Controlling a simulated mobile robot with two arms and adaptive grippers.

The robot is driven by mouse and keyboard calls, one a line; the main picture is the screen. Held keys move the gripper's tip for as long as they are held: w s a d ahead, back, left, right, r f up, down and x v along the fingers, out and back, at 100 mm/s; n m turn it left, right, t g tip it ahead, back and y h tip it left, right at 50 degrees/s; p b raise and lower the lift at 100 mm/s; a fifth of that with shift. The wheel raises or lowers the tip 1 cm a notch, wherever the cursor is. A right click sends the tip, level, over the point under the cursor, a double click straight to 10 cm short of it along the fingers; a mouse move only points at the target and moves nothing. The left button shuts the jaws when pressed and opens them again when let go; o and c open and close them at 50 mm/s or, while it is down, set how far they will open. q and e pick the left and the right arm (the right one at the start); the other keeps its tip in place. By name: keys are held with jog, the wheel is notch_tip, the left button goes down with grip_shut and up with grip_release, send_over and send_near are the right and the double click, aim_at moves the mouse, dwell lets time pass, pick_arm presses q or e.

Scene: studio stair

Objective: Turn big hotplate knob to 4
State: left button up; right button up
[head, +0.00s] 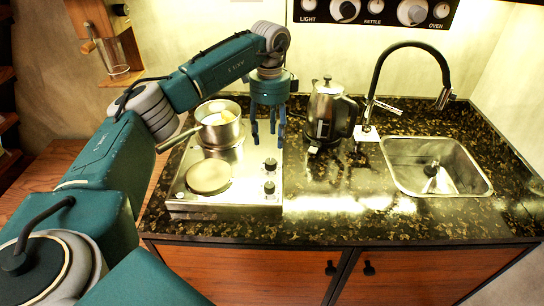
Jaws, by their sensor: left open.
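A silver hotplate unit (230,208) lies on the dark stone counter. Its bare round plate (209,176) is at the front left, and a metal pot (220,127) stands over the rear plate. Two small dark knobs are on the unit's right side: a front knob (269,187) and a rear knob (270,164). I cannot tell which belongs to the big plate, and their settings are too small to read. My left gripper (268,138) is open and points down, with its fingertips just behind and above the rear knob. My right gripper is not in view.
A metal kettle (328,112) stands to the right of my left gripper. The pot's handle (180,139) sticks out to the left. A sink (434,166) with a black tap (441,75) is at the right. The counter front between hotplate and sink is clear.

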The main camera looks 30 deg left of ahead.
aim_at(270, 161)
pick_arm(q)
notch_tip(270, 161, down, 9)
jog(key=shift+r+p, duration=0.15)
jog(key=shift+p, duration=1.1)
jog(key=shift+d+f, duration=0.1)
jog(key=shift+f, duration=0.45)
jog(key=c, duration=1.1)
